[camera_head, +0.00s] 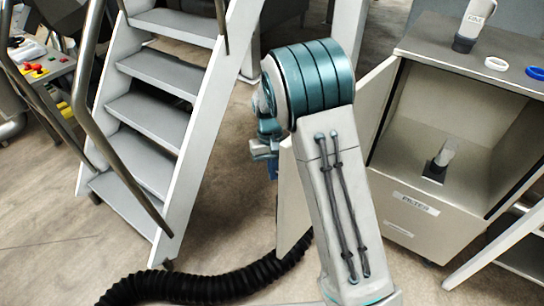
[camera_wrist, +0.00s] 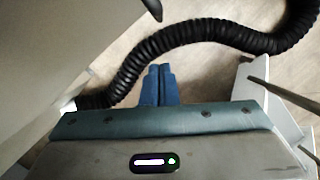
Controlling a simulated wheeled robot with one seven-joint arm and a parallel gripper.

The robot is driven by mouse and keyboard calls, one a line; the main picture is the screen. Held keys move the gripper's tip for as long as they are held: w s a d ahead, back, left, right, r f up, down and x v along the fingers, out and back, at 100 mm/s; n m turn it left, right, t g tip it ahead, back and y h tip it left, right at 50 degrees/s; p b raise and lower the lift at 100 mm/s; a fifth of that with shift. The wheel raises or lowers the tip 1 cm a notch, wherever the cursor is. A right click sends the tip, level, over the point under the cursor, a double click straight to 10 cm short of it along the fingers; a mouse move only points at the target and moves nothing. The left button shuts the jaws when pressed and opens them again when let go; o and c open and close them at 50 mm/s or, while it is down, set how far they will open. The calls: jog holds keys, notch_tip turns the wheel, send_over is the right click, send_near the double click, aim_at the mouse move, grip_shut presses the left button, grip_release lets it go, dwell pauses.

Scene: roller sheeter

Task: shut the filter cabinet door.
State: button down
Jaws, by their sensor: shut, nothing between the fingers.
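The filter cabinet (camera_head: 420,215) stands at the right in the head view, its front open and its lower front labelled. Its pale door (camera_head: 376,108) is swung wide open on the left side, and my arm hides the middle of it. My gripper (camera_head: 272,172) is left of the door, partly hidden by my arm. In the wrist view its blue fingers (camera_wrist: 160,68) are together and empty. A large pale panel (camera_wrist: 50,45), apparently the door, fills the left there; whether my gripper touches it I cannot tell. A small dark piece, maybe a handle, shows at the top edge.
A clear-topped item (camera_head: 443,155) stands inside the cabinet. A bottle (camera_head: 474,22), a white ring (camera_head: 496,64) and a blue ring (camera_head: 536,73) are on top. Steps (camera_head: 155,70) stand left of my arm. A black corrugated hose (camera_head: 200,288) lies on the floor.

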jog(key=s, duration=0.3)
jog(key=s+f, duration=0.1)
jog(key=shift+s+d, duration=0.15)
jog(key=shift+d, duration=0.25)
